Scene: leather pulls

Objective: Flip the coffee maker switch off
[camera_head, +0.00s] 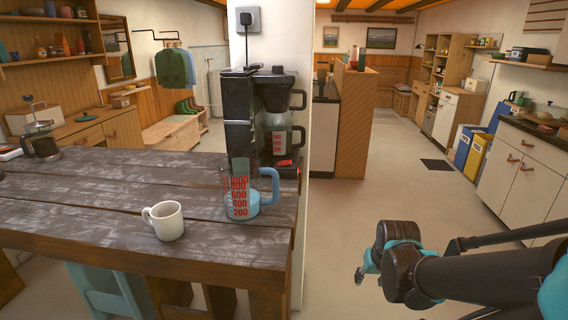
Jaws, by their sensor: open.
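The black coffee maker (239,112) stands upright on the dark wooden table (100,200), against the white wall post. Its glass carafe (279,140) with a black handle sits in its right side. A small red part (284,162) shows low on the machine, below the carafe; I cannot tell for sure that it is the switch, or its position. My gripper (362,273) is open and empty at the lower right, over the floor, well apart from the table and coffee maker.
A measuring jug (240,197) with red numbers and a blue handle stands in front of the coffee maker's base. A white mug (165,220) is near the table's front edge. A light blue stool (100,290) is below. The floor right of the table is clear.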

